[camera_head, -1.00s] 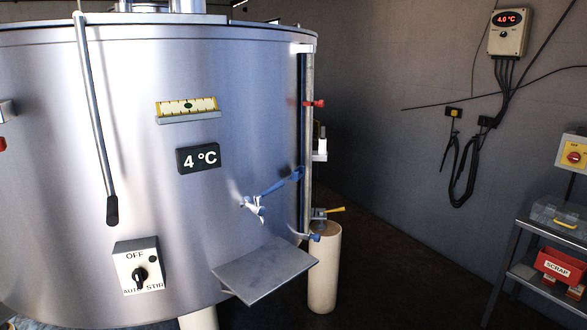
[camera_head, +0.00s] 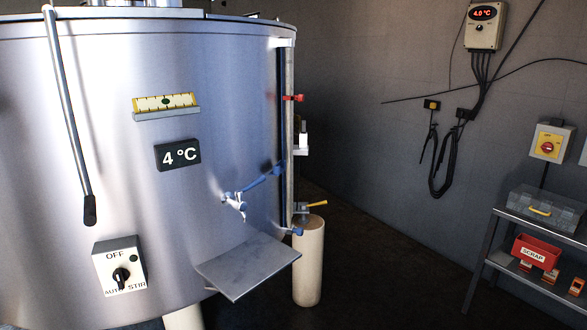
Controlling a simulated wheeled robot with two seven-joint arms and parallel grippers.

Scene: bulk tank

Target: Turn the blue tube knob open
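A tall steel tank (camera_head: 215,90) fills the left half of the head view. An upright sight tube (camera_head: 289,150) runs down its right edge. A small blue knob (camera_head: 297,231) sits at the foot of this tube, and a red knob (camera_head: 294,98) sits near its upper part. A separate tap with a long blue lever (camera_head: 262,178) sticks out of the tank's front, left of the tube. Neither of my grippers is in view, and nothing touches the blue knob.
A steel shelf (camera_head: 247,266) juts from the tank below the tap. A cream leg (camera_head: 308,265) stands under the tank edge, with a yellow-handled valve (camera_head: 312,206) above it. A rack (camera_head: 545,237) with a red scrap bin (camera_head: 535,253) is at right. The dark floor between is clear.

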